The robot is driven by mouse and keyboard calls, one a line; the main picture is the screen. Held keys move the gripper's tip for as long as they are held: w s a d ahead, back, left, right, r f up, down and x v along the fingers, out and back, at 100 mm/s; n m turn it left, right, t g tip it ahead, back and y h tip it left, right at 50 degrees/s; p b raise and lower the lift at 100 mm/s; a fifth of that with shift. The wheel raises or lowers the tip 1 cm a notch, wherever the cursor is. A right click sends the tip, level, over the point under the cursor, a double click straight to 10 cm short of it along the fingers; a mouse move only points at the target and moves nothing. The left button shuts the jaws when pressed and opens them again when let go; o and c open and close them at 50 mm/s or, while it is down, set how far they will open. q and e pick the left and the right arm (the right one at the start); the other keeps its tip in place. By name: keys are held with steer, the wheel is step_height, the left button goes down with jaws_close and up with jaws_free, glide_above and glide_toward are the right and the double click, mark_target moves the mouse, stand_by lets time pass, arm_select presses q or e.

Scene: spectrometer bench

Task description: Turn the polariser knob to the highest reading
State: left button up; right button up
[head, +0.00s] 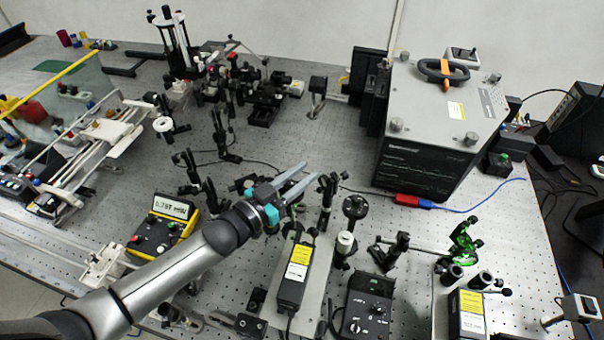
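A yellow power meter (168,220) stands left of centre; its lit display shows a reading of about 0.79, with small digits that are hard to make out. I cannot tell for sure which part is the polariser knob. Black optic mounts on posts (326,188) stand just beyond and right of my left fingertips, and a round black disc on a post (355,207) is further right. My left gripper (311,172) reaches in from the lower left, its two grey fingers apart with nothing visible between them. It appears to be above the bench. My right gripper is not in view.
Black laser boxes with yellow labels (296,272) and a dark control box (368,304) stand in front. A large grey instrument (436,120) fills the back right. Several mounts crowd the back left (245,90). Bare perforated bench (340,150) lies between them.

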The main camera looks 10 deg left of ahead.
arm_select(q)
steer(key=shift+o, duration=1.4)
steer(key=v, duration=1.5)
steer(key=shift+b, duration=0.45)
steer(key=shift+s+a+f, duration=0.1)
steer(key=shift+s+a, duration=0.05)
steer(key=shift+s, duration=0.05)
